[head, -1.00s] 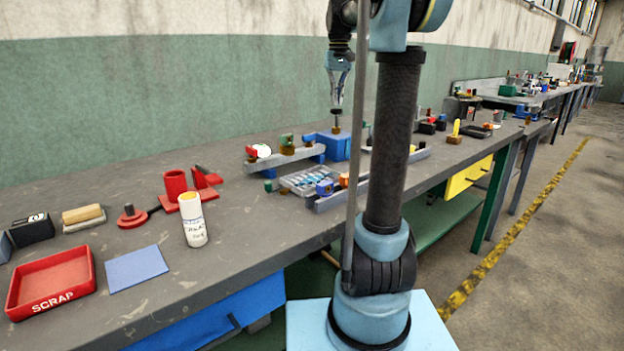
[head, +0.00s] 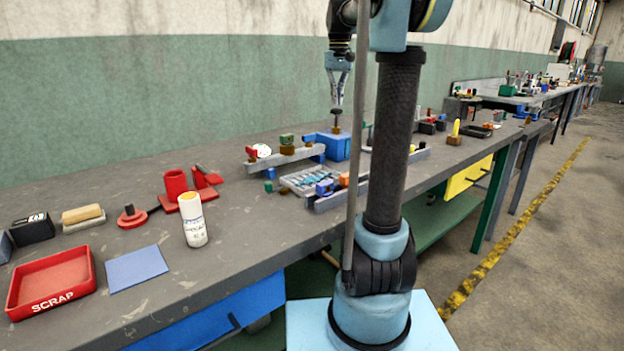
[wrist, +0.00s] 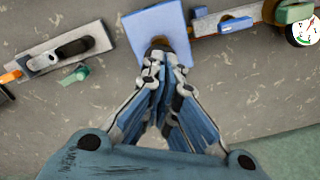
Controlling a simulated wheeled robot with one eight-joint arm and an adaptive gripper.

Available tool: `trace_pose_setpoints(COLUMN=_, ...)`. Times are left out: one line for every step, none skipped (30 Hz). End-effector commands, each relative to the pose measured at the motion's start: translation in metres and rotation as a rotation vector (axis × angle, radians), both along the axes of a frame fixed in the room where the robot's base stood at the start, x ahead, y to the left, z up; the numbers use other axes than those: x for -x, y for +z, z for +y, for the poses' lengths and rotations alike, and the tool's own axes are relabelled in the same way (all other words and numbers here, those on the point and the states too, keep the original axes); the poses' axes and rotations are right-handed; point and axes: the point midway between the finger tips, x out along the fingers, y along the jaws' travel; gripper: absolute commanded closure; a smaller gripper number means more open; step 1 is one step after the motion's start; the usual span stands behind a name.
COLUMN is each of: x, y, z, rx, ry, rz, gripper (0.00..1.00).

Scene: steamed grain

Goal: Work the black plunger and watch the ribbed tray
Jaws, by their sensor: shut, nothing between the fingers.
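The black plunger (head: 336,111) stands upright on a thin stem above a brass collar on the blue block (head: 341,147). My gripper (head: 337,104) is shut, points straight down and is just above the plunger's dark knob; I cannot tell whether it touches. In the wrist view the shut fingertips (wrist: 163,66) overlap the near edge of the blue block (wrist: 156,22) and partly hide the plunger. The ribbed tray (head: 300,181) lies on the bench left of and nearer than the block, with light ribs across it.
A grey rail (head: 276,160) with small fittings and a round white gauge (head: 263,151) runs left from the block. A second rail (head: 330,201) lies in front of the tray. A spray can (head: 193,220) and a red scrap tray (head: 52,284) stand at left.

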Motion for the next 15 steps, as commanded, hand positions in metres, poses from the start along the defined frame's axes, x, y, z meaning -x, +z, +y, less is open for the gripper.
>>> trace_pose_setpoints(x=0.000, y=0.000, z=0.000, rx=0.000, ry=0.000, rz=0.000, gripper=1.00)
trace_pose_setpoints(x=0.000, y=0.000, z=0.000, rx=0.000, ry=0.000, rz=0.000, gripper=1.00)
trace_pose_setpoints(x=0.000, y=0.000, z=0.000, rx=0.000, ry=0.000, rz=0.000, gripper=1.00)
trace_pose_setpoints(x=0.000, y=-0.001, z=0.000, rx=0.000, ry=0.000, rz=0.000, gripper=1.00)
trace_pose_setpoints(x=0.000, y=-0.001, z=0.000, rx=0.000, ry=0.000, rz=0.000, gripper=1.00)
trace_pose_setpoints(x=0.000, y=-0.002, z=0.000, rx=0.000, ry=0.000, rz=0.000, gripper=1.00)
trace_pose_setpoints(x=0.000, y=-0.004, z=0.000, rx=0.000, ry=0.000, rz=0.000, gripper=1.00)
trace_pose_setpoints(x=0.000, y=-0.005, z=0.000, rx=0.000, ry=0.000, rz=0.000, gripper=1.00)
trace_pose_setpoints(x=0.000, y=-0.007, z=0.000, rx=0.000, ry=0.000, rz=0.000, gripper=1.00)
trace_pose_setpoints(x=0.000, y=-0.008, z=0.000, rx=0.000, ry=0.000, rz=0.000, gripper=1.00)
trace_pose_setpoints(x=0.000, y=-0.009, z=0.000, rx=0.000, ry=0.000, rz=0.000, gripper=1.00)
trace_pose_setpoints(x=0.000, y=-0.011, z=0.000, rx=0.000, ry=0.000, rz=0.000, gripper=1.00)
trace_pose_setpoints(x=0.000, y=-0.012, z=0.000, rx=0.000, ry=0.000, rz=0.000, gripper=1.00)
trace_pose_setpoints(x=0.000, y=-0.013, z=0.000, rx=0.000, ry=0.000, rz=0.000, gripper=1.00)
trace_pose_setpoints(x=0.000, y=-0.014, z=0.000, rx=0.000, ry=0.000, rz=0.000, gripper=1.00)
